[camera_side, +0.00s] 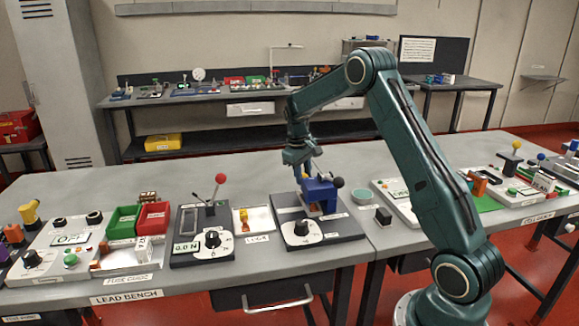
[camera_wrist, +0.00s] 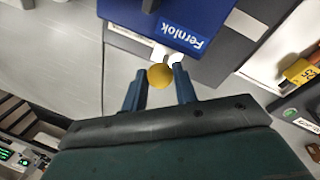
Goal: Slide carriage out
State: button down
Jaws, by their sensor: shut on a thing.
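The blue carriage block (camera_side: 320,195), marked "Fernlok", sits on a dark grey unit (camera_side: 345,228) with a white dial. In the wrist view the blue block (camera_wrist: 195,22) fills the top middle. A yellow ball knob (camera_wrist: 160,76) sticks out from it on a short pale stem. My gripper (camera_wrist: 158,78) is shut on this knob, with one blue finger on each side. In the side view my gripper (camera_side: 301,172) points down at the left part of the blue block, and the knob is mostly hidden there.
Left are a small tray (camera_side: 254,220) and a grey unit (camera_side: 203,240) with a red-knobbed lever (camera_side: 220,178).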

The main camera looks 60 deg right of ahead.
jog(key=w+a, duration=0.5)
jog(key=shift+w+a+r, duration=0.1)
jog(key=shift+w+a, duration=0.05)
jog(key=c, duration=1.1)
grip_release()
jog(key=shift+w+a, duration=0.1)
jog(key=shift+c, duration=0.2)
jog(key=shift+o, duration=0.2)
jog(key=shift+r, duration=0.25)
notch_tip(320, 180, up, 13)
jog(key=a, duration=0.2)
jog(key=shift+w+a, duration=0.15)
jog(key=shift+a, duration=0.05)
